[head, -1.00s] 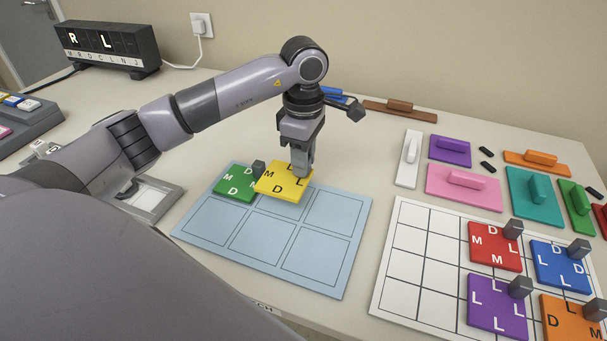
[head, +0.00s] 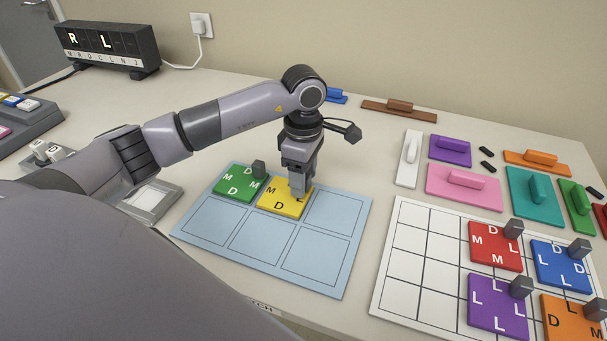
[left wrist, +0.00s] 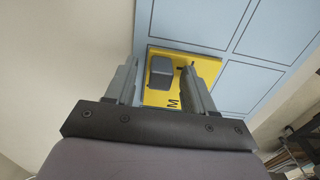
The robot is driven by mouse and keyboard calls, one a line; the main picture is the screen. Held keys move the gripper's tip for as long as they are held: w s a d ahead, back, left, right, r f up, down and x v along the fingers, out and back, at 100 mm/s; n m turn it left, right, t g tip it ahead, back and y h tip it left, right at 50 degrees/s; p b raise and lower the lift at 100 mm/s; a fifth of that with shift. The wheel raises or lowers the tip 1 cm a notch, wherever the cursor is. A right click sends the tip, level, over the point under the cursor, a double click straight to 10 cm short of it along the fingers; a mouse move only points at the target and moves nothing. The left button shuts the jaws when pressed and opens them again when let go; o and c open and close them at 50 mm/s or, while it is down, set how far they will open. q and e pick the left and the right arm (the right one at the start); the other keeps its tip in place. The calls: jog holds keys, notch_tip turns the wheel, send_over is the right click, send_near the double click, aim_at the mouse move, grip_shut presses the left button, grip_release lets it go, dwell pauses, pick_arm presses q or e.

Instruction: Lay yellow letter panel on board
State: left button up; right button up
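The yellow letter panel (head: 275,197) lies flat in the back middle cell of the light blue board (head: 262,240). It also shows in the left wrist view (left wrist: 158,97), with its dark grey knob (left wrist: 160,72) standing between my fingers. My left gripper (head: 298,192) is down over the panel. Its fingers are open, one on each side of the knob, with a gap visible on both sides. The green letter panel (head: 236,187) lies in the back left cell beside the yellow one. The other board cells are bare. My right gripper is not in view.
A white grid sheet (head: 412,262) at right holds red (head: 486,254), blue, purple and orange letter panels. Several coloured handled blocks, such as the pink one (head: 440,190), lie behind it. A black letter display (head: 105,48) stands at back left.

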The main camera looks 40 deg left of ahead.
pick_arm(q)
jog(key=shift+r, duration=0.15)
notch_tip(320, 180, up, 12)
dwell(0.4)
dwell(0.4)
